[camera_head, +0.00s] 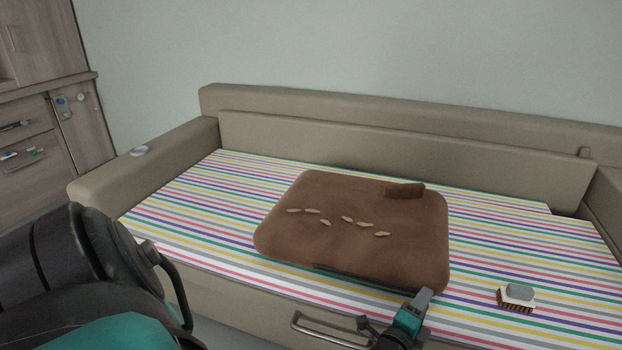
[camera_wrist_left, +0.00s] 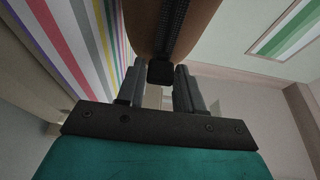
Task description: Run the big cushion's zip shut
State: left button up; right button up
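The big brown cushion (camera_head: 350,215) lies on the striped cover of the sofa. A dark zip strip (camera_head: 345,273) runs along its front edge. In the left wrist view the cushion (camera_wrist_left: 141,22) is close, and the black zip (camera_wrist_left: 174,25) ends at a block-like black pull (camera_wrist_left: 160,72). My left gripper (camera_head: 423,296) is at the cushion's front right corner. Its two fingers (camera_wrist_left: 160,82) stand on either side of the pull, which fills the space between them, so it looks shut on the pull. The fingers partly hide the zip's end in the head view. My right gripper is not in view.
A brush (camera_head: 516,297) with a grey top lies right of the cushion. A small brown roll (camera_head: 405,191) and several pale oval pieces (camera_head: 346,220) are on the cushion. A metal rail (camera_head: 325,334) is at the sofa front. A white round item (camera_head: 139,151) sits on the left armrest.

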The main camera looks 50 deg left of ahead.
pick_arm(q)
jog(key=shift+o, duration=0.6)
